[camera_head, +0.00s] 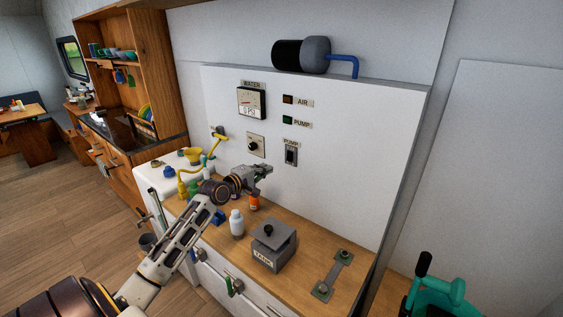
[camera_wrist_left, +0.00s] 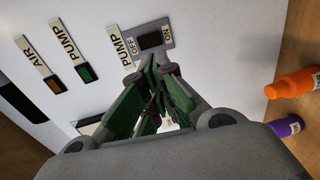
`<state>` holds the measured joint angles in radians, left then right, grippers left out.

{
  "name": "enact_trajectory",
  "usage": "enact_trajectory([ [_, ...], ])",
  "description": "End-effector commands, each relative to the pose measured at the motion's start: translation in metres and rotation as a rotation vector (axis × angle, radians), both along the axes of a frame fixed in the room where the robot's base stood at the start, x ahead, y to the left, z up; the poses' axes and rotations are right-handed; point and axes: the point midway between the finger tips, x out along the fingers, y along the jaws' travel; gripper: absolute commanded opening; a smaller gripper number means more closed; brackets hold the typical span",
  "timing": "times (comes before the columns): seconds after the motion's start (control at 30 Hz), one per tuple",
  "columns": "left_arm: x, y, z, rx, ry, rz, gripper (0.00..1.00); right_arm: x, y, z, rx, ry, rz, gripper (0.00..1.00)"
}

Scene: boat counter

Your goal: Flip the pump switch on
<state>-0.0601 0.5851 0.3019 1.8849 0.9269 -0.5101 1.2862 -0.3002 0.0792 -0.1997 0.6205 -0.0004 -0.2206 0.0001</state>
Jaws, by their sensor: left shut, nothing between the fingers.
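The pump switch (camera_head: 291,156) is a dark rocker on a grey plate on the white wall panel (camera_head: 350,160), under a PUMP label. In the left wrist view the pump switch (camera_wrist_left: 150,40) shows between OFF and ON labels, just beyond my fingertips. My left gripper (camera_head: 266,170) is shut and empty, a little left of and below the switch in the head view. In the left wrist view its green-padded fingers (camera_wrist_left: 155,75) point at the switch plate's edge; I cannot tell whether they touch it. My right gripper is not in view.
A green PUMP indicator (camera_head: 288,119) and a dark AIR indicator (camera_head: 288,99) sit above the switch. On the counter stand a white bottle (camera_head: 237,223), a grey TANK box (camera_head: 273,247) and an orange bottle (camera_head: 254,203).

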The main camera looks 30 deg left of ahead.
Motion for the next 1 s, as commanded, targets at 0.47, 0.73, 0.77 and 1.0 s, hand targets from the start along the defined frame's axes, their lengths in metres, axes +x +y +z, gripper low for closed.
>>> enact_trajectory([
  [0.47, 0.037, -0.003, -0.003, 0.002, -0.001, 0.0, 0.0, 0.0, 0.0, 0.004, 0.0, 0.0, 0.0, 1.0],
  [0.73, 0.057, -0.005, -0.006, 0.001, -0.002, 0.0, 0.0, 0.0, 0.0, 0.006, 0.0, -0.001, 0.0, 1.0],
  [0.77, 0.059, -0.004, -0.006, 0.001, -0.001, 0.0, 0.0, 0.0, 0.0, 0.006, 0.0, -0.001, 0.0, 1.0],
  [1.0, 0.076, -0.006, -0.008, 0.001, -0.001, 0.0, 0.0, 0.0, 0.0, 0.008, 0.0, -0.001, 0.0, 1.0],
])
